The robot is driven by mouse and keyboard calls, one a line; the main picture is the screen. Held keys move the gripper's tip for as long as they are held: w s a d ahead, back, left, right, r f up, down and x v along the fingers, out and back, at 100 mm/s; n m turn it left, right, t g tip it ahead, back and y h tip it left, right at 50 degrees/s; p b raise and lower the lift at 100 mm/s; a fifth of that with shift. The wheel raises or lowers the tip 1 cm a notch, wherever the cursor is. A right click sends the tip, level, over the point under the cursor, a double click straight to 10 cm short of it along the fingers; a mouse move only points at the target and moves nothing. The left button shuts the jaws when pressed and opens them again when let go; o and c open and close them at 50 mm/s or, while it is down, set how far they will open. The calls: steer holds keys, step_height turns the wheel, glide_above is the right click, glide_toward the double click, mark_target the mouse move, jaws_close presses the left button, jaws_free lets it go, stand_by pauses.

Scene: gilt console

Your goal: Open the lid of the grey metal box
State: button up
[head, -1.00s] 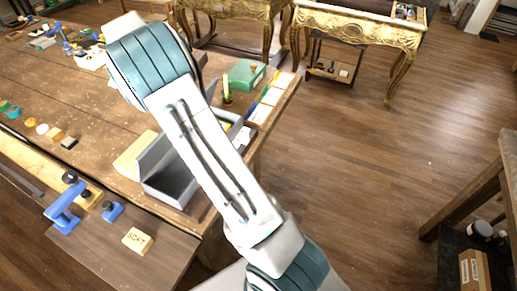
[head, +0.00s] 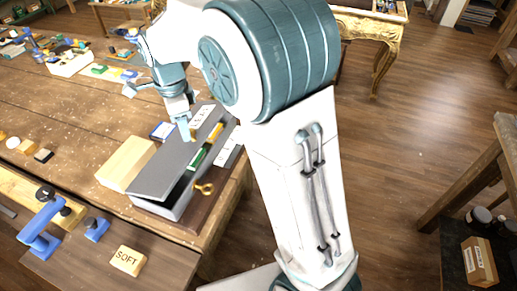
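The grey metal box (head: 178,207) stands near the front right corner of the wooden workbench. Its flat grey lid (head: 165,170) is tilted, with a gap along its right side. Through the gap I see a green item (head: 197,159) and a yellow item (head: 215,133). My gripper (head: 187,132) points down at the far part of the lid, close to its right edge. I cannot tell whether it touches the lid. Its fingers are small and seen edge-on, so their opening is unclear.
A pale wooden block (head: 125,163) sits just left of the box. Gold ring handles (head: 205,188) show at its right side. A blue clamp (head: 40,228) and a block marked SOFT (head: 127,261) are in front. My arm crosses the right side; open floor lies beyond.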

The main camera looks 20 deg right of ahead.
mark_target(197, 140)
steer(key=d+f+b, duration=0.1)
steer(key=s+f+b, duration=0.1)
steer(key=f, duration=0.1)
steer(key=s+d+f+b, duration=0.1)
steer(key=shift+s+d+f, duration=0.1)
steer(key=shift+d+f, duration=0.15)
steer(key=shift+d, duration=0.1)
step_height(197, 140, up, 14)
steer(key=r, duration=0.1)
steer(key=s+d+f+n+t+b, duration=0.1)
steer(key=s+d+f+n+b, duration=0.3)
steer(key=s+d+f+n, duration=0.5)
steer(key=shift+s+d+f+n+t, duration=0.35)
steer(key=shift+s+f, duration=0.2)
steer(key=shift+f, duration=0.35)
